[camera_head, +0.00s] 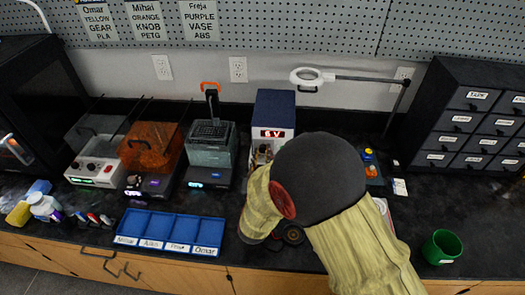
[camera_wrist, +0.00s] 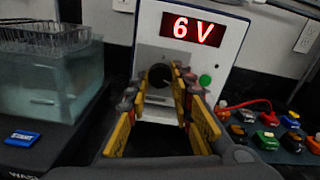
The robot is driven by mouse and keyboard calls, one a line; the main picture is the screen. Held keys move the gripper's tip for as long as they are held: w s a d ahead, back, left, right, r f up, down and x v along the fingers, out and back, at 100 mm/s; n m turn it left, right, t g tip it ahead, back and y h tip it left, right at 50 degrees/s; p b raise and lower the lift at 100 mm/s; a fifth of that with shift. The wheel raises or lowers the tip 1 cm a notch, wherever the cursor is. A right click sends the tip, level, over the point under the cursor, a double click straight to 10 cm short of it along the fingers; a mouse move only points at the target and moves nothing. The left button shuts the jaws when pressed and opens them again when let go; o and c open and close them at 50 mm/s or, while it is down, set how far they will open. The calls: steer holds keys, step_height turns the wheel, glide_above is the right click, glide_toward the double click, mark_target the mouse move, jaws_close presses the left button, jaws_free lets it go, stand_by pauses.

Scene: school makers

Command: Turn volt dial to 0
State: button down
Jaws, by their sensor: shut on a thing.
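The power supply is a white box with a blue top (camera_head: 275,105); its front (camera_wrist: 224,50) faces me in the wrist view. Its red display (camera_wrist: 193,30) reads 6 V. The black round volt dial (camera_wrist: 159,75) sits on the grey panel below the display. My gripper (camera_wrist: 160,90) has its yellow fingers on both sides of the dial and is shut on it. A green button (camera_wrist: 205,80) is just right of the dial. In the head view my arm hides most of the supply's lower front, and the dial cannot be made out there.
Left of the supply stands a translucent tank (camera_wrist: 50,75) with a rack on top. Right of it lies a board with coloured terminals and a red lead (camera_wrist: 270,125). A blue sorting tray (camera_head: 170,231) and a green cup (camera_head: 441,247) are on the dark bench.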

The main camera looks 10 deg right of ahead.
steer(key=n+p, duration=0.5)
steer(key=shift+r+n+p, duration=0.2)
steer(key=shift+n+p, duration=0.1)
steer(key=shift+p, duration=0.05)
steer(key=n+p, duration=1)
steer(key=shift+n, duration=0.4)
steer(key=n+p, duration=0.3)
steer(key=n, duration=0.1)
steer(key=shift+n, duration=0.4)
steer(key=shift+f, duration=0.1)
steer(key=c, duration=1.6)
jaws_free()
steer(key=shift+o, duration=0.2)
steer(key=shift+s, duration=0.1)
